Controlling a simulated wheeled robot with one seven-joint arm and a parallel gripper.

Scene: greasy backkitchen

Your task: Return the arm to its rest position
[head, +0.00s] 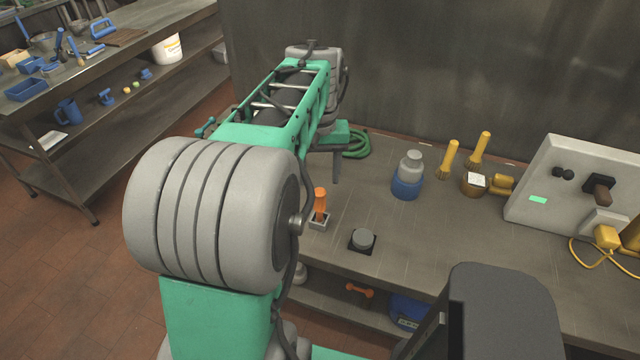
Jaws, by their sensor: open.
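My arm reaches up from the bottom of the head view, over its large grey ribbed joint, and out along a green frame toward the back wall. My gripper (336,168) hangs at the far end, pointing down above the back left part of the steel counter (420,255). One dark finger shows below a green housing; the rest is largely hidden by the arm. My gripper is open, and nothing shows held in it. It is close to a coiled green hose (357,144).
An orange-handled switch (319,204), a black-based grey knob (362,240), a blue-and-grey bottle (407,177) and yellow-handled tools (448,158) stand on the counter. A pale panel (568,185) is at right. A cluttered steel shelf unit (130,110) stands left; red floor (60,270) lies open between.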

